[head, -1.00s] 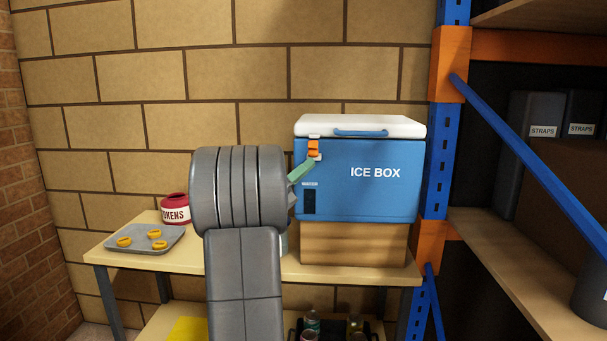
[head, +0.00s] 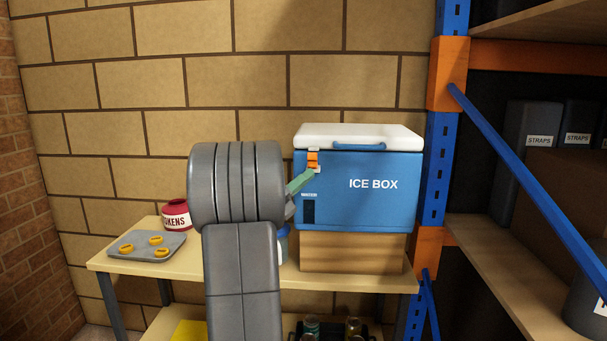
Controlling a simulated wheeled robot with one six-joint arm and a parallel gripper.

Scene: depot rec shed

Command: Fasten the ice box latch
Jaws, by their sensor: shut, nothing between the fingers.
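The ice box (head: 370,205) is blue with a white lid (head: 360,134), which is down. Its orange latch (head: 313,159) is at the front left, hanging from the lid edge over the front. A small whitish catch shows at the latch's lower end; I cannot tell whether the two are engaged. My gripper (head: 312,173) has green fingers and is shut and empty. Its tips are at the latch's lower end; I cannot tell whether they touch. My grey arm hides part of the table left of the box.
The box stands on a wooden block (head: 352,252) on a table (head: 135,260). Left are a tray (head: 178,243) with yellow rings and a red tokens tub (head: 175,214). A blue-lidded container (head: 283,246) stands beside my arm. A blue-orange rack (head: 440,170) stands close on the right.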

